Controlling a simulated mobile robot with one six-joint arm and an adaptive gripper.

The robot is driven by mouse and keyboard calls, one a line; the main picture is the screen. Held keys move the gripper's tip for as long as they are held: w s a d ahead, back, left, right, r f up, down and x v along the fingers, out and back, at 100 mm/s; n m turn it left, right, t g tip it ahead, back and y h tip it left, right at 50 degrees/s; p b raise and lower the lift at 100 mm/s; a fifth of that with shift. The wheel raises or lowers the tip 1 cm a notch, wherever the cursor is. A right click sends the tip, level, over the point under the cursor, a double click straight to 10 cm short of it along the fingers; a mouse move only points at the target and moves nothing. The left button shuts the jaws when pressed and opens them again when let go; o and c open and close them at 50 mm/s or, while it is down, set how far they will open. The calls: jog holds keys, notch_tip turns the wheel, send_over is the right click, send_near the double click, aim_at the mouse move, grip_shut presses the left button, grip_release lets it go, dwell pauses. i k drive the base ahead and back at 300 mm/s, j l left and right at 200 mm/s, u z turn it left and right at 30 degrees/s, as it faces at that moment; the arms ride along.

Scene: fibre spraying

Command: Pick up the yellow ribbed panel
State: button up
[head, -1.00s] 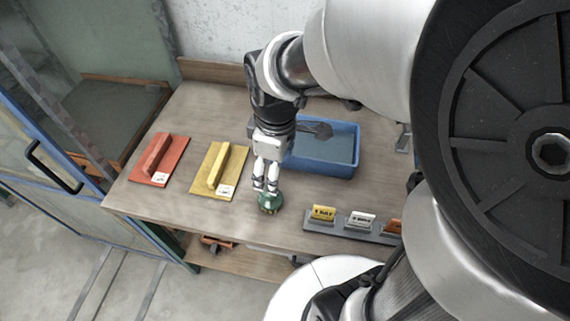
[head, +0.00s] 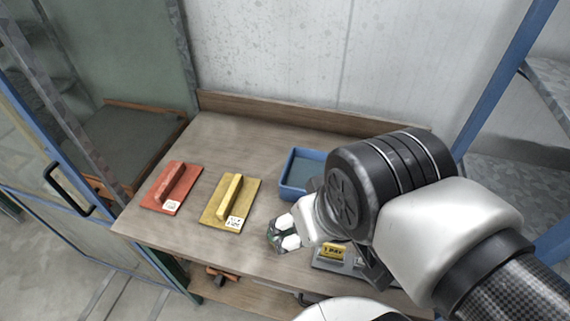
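The yellow ribbed panel (head: 246,191) lies flat on the wooden table, with a raised yellow bar along its middle and a white label at its near corner. My gripper (head: 275,238) is to the right of the panel and nearer the table's front edge, apart from the panel. My wrist and arm hide part of the gripper. I cannot tell how far its fingers are apart. A dark green round object shows by the fingertips, mostly hidden; I cannot tell whether it is held.
A red panel (head: 184,198) of the same kind lies left of the yellow one. A blue tray (head: 290,190) stands to the right, partly behind my arm. A grey holder with a yellow card (head: 333,251) is near the front right. The bare table (head: 240,140) behind the panels is clear.

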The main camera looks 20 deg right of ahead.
aim_at(229, 208)
jog(key=i+j+z, duration=0.15)
jog(key=j, duration=0.2)
jog(key=i+j+z, duration=0.1)
jog(key=j, duration=0.25)
jog(key=i+j+z, duration=0.15)
jog(key=j, duration=0.2)
jog(key=i+j+z, duration=0.15)
jog(key=j, duration=0.25)
jog(key=j+z, duration=0.1)
jog(key=j, duration=0.25)
